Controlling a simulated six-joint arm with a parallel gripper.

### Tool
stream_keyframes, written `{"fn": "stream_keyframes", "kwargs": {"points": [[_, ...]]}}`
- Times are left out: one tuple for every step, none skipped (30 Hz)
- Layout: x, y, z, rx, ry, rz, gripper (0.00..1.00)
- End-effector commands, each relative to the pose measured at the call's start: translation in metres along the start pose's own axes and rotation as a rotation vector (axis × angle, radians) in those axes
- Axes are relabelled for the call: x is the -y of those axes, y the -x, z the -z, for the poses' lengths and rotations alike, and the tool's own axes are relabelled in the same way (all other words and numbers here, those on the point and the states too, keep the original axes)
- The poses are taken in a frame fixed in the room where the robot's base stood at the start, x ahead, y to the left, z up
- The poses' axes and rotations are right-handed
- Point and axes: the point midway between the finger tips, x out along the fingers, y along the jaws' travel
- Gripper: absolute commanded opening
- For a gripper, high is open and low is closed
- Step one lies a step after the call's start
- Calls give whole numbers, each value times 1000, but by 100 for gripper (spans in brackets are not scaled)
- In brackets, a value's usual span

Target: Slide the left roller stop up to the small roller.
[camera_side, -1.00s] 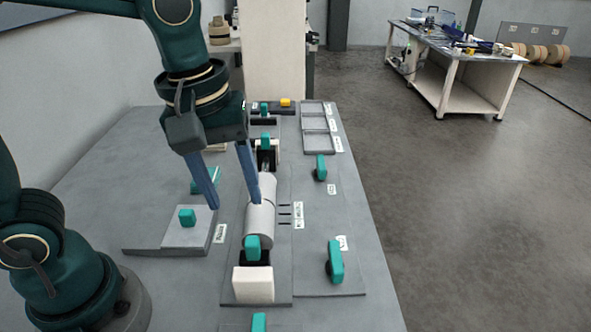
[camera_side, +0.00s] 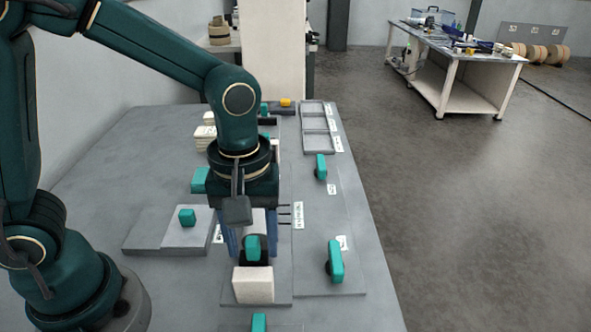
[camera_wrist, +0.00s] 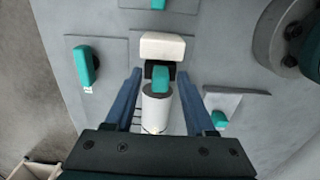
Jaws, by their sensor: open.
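The small roller (camera_side: 258,220) is a pale cylinder lying along the grey bed, mostly hidden by my arm in the side view. In the wrist view the roller (camera_wrist: 155,112) shows between my fingers. At its near end is a dark roller stop with a teal handle (camera_side: 252,247), against a white block (camera_side: 253,285). The teal handle (camera_wrist: 162,79) shows in the wrist view too. Another teal-handled stop at the far end is mostly hidden. I cannot tell which is called left. My gripper (camera_side: 248,243) is open, its fingers on either side of the near stop's handle.
Teal knobs stand right of the bed, at the near one (camera_side: 335,262) and far one (camera_side: 320,167). A grey stepped block with a teal knob (camera_side: 187,218) lies left. An empty grey tray (camera_side: 316,128) is at the back.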

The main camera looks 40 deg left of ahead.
Motion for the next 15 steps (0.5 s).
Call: {"fn": "stream_keyframes", "kwargs": {"points": [[0,0,0,0,0,0,55],[0,0,0,0,0,0,55],[0,0,0,0,0,0,55],[0,0,0,0,0,0,44],[0,0,0,0,0,0,32],[0,0,0,0,0,0,17],[0,0,0,0,0,0,5],[0,0,0,0,0,0,0],[0,0,0,0,0,0,0],[0,0,0,0,0,0,0],[0,0,0,0,0,0,0],[0,0,1,0,1,0,0],[0,0,3,0,2,0,0],[0,0,6,0,3,0,0],[0,0,10,0,6,0,0]]}}
